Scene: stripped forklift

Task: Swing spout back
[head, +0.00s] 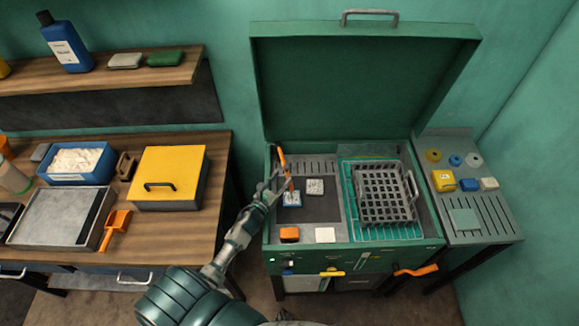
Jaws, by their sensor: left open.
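The spout looks like the slim orange-tipped piece (282,158) at the back left inside the open green washing station (262,232). It stands tilted, and its lower end passes behind or beside my gripper. My left gripper (278,181) is open at the left side of the station, with its fingers close to the orange piece. I cannot tell whether they touch it. My right gripper is not in view.
The station's lid (355,85) stands open. A grey basket (384,193) sits on a teal rack at right. Blocks lie near my gripper. An orange handle (416,270) sticks out in front. A wooden table (205,225) with a yellow-lidded box (170,170) stands left.

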